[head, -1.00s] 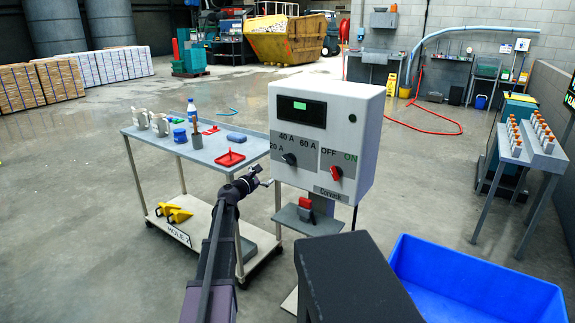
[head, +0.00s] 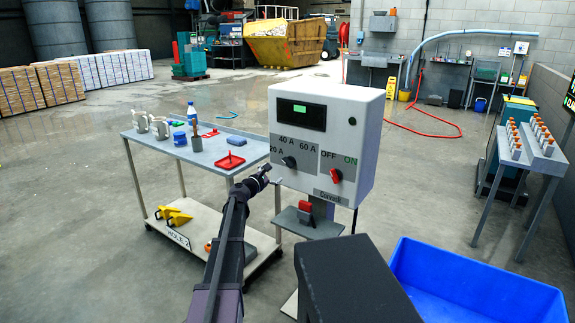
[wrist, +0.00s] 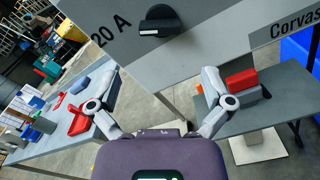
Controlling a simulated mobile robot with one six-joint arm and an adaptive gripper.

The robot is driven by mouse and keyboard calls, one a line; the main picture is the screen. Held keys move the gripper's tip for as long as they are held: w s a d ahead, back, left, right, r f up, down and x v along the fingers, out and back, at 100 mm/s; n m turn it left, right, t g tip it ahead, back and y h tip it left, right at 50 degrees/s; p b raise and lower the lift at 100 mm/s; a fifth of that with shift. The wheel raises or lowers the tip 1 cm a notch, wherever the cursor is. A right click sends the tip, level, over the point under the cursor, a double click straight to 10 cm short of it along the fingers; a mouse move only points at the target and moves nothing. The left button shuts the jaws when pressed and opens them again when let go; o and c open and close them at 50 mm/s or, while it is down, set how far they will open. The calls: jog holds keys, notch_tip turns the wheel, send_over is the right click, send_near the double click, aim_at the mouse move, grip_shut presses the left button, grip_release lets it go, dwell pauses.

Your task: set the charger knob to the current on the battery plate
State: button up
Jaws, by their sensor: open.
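The charger (head: 352,112) is a white box on a post with a grey panel marked 20 A, 40 A and 60 A. Its black current knob (head: 289,162) sits low on the panel's left, and in the wrist view the knob (wrist: 160,20) shows at the top beside the 20 A mark. A red switch (head: 335,175) sits between OFF and ON. My gripper (head: 270,174) is at the box's lower left, below and apart from the knob. In the wrist view my gripper (wrist: 160,92) has its fingers spread wide with nothing between them. I cannot make out a battery plate.
A grey cart (head: 236,146) with bottles, a red tray (head: 230,162) and a blue block stands left of the charger. A small shelf (head: 298,228) with a red clamp-like item is under the box. A blue bin (head: 480,290) stands front right.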

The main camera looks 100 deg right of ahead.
aim_at(286, 164)
jog(key=x, duration=1)
jog(key=shift+s+d, duration=0.1)
jog(key=c, duration=1)
